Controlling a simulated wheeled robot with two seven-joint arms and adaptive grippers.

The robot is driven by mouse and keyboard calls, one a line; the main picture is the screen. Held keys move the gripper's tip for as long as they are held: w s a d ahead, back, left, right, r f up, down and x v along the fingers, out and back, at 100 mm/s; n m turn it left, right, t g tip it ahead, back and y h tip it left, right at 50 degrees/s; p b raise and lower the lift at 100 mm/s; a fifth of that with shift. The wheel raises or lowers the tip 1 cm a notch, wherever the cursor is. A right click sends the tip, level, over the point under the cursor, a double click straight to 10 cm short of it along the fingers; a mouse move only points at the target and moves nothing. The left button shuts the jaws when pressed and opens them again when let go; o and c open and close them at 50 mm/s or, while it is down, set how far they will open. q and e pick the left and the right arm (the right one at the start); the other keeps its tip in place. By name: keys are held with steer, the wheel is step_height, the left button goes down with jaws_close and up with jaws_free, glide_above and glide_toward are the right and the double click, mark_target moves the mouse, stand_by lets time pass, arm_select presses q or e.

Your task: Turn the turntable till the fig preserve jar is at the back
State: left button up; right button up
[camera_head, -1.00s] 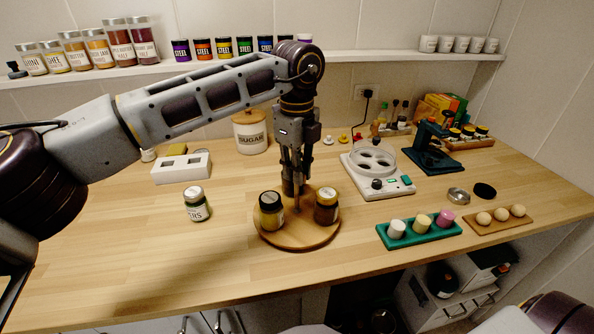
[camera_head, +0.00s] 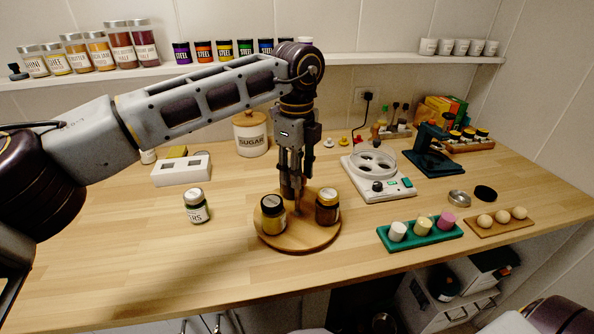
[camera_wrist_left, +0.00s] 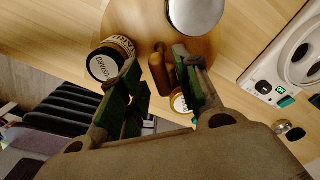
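The round wooden turntable (camera_head: 297,241) sits on the counter. A dark-lidded jar (camera_head: 272,215) with a pale lid label stands at its front left; a gold-lidded dark jar (camera_head: 327,207) stands at its right. I cannot read which jar is fig preserve. My left gripper (camera_head: 297,207) points down over the turntable, between these jars. In the left wrist view, its fingers (camera_wrist_left: 158,68) are apart, with an upright brown peg (camera_wrist_left: 157,62) between them; contact is unclear. A large silver lid (camera_wrist_left: 195,14) shows at the top there. My right gripper is not in view.
The counter's front left is clear.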

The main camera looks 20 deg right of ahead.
arm_select(q)
steer(key=shift+r, duration=0.75)
step_height(320, 180, up, 10)
steer(key=shift+r, duration=0.25)
stand_by(0.6)
step_height(320, 180, up, 22)
steer(key=p, duration=2.2)
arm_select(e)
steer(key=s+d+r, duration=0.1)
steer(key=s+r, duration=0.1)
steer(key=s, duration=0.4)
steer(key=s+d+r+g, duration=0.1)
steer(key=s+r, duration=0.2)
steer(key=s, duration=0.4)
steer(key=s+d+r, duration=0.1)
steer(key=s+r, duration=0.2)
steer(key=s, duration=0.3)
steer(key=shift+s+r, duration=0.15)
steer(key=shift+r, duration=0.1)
